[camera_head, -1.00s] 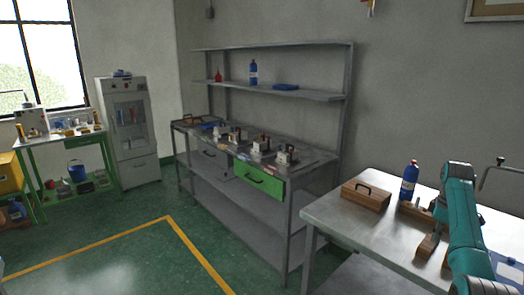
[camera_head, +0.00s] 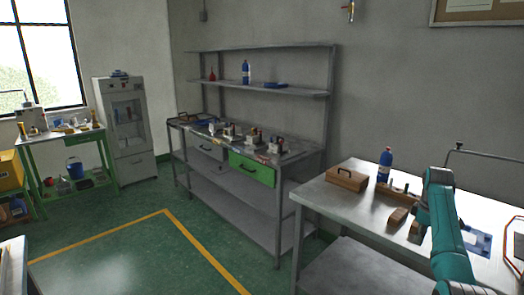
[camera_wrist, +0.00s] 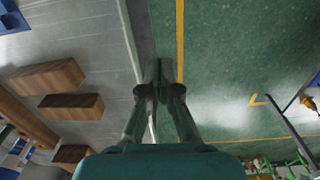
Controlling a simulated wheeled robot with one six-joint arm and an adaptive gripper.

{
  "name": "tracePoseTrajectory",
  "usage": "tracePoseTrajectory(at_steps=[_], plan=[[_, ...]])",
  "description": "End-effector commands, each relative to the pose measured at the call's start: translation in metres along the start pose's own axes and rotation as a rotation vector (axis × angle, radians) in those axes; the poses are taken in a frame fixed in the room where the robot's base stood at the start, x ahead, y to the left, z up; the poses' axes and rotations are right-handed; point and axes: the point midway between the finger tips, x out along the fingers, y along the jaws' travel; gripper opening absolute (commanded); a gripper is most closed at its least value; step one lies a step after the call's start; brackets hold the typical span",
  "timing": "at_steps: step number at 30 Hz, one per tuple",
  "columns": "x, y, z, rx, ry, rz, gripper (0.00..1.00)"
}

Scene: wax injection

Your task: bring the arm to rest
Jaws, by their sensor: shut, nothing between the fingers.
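My gripper (camera_wrist: 159,88) is shut and empty in the wrist view, its fingertips together over the edge of a metal table (camera_wrist: 95,35) and the green floor (camera_wrist: 225,60). In the head view my teal arm stands at the right, in front of the same metal table (camera_head: 330,208). The gripper's fingers are not clear in the head view.
The table bears a wooden box with a handle (camera_head: 346,179), a blue bottle (camera_head: 385,165) and wooden blocks (camera_head: 397,216). A shelved workbench (camera_head: 215,182) with a green drawer (camera_head: 252,169) stands in the middle. Floor at left (camera_head: 130,250) is clear.

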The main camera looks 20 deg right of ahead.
Motion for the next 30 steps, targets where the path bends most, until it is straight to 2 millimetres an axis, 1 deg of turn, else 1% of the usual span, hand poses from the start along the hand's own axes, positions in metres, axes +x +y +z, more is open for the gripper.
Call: tracePoseTrajectory(at_steps=[8, 11, 14, 17, 18, 21, 23, 24, 26, 27, 29, 30], plan=[[0.047, -0.016, -0.018, 0.010, 0.020, 0.038, 0.00], [0.069, -0.026, -0.026, 0.015, 0.032, 0.058, 0.00], [0.097, -0.039, -0.035, 0.022, 0.047, 0.081, 0.00], [0.133, -0.059, -0.046, 0.031, 0.069, 0.110, 0.00], [0.149, -0.069, -0.050, 0.037, 0.081, 0.124, 0.00], [0.187, -0.096, -0.060, 0.049, 0.112, 0.160, 0.00], [0.209, -0.113, -0.065, 0.057, 0.133, 0.181, 0.00], [0.222, -0.125, -0.067, 0.062, 0.147, 0.195, 0.00], [0.242, -0.143, -0.070, 0.069, 0.169, 0.214, 0.00], [0.254, -0.156, -0.071, 0.075, 0.184, 0.226, 0.00], [0.271, -0.175, -0.071, 0.082, 0.207, 0.244, 0.00], [0.282, -0.189, -0.072, 0.086, 0.223, 0.255, 0.00]])
